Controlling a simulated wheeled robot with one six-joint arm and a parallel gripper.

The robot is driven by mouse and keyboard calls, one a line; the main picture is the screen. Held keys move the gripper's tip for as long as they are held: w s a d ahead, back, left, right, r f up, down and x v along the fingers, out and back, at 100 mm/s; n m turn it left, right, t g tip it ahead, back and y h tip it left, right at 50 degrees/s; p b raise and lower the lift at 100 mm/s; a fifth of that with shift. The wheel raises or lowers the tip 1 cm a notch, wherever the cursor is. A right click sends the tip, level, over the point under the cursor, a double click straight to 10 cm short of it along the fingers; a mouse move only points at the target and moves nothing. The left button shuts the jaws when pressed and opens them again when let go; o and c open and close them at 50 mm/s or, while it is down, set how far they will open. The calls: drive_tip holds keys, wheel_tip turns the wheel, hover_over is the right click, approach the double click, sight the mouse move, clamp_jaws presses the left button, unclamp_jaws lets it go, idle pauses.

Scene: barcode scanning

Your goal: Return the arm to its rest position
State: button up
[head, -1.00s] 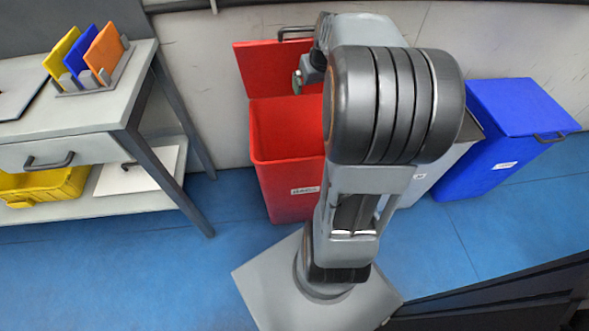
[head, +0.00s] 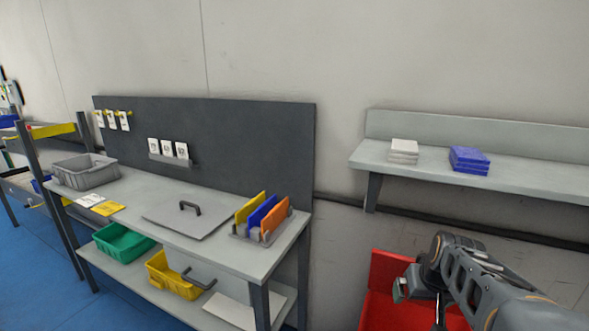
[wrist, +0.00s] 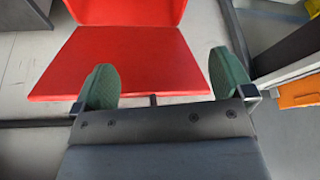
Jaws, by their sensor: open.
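My gripper (wrist: 163,66) shows in the wrist view with its two green finger pads wide apart and nothing between them.
A grey workbench (head: 225,249) stands at the left, with a rack of yellow, blue and orange plates (head: 264,218) near its right end. A wall shelf (head: 520,180) with white and blue stacks is above the arm. Blue floor (head: 45,285) is clear at the lower left.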

drive_tip(key=s+a+r+n+p, duration=0.1)
drive_tip(key=s+a+r+p, duration=0.3)
drive_tip(key=a+r+p, duration=0.2)
drive_tip(key=s+a+r+n+p, duration=0.1)
drive_tip(key=s+a+r+p, duration=0.4)
drive_tip(key=r+p, duration=0.4)
drive_tip(key=shift+s+a+r+g+y, duration=0.3)
drive_tip(key=shift+a+r, duration=0.2)
drive_tip(key=shift+a, duration=0.1)
drive_tip(key=shift+c, duration=0.5)
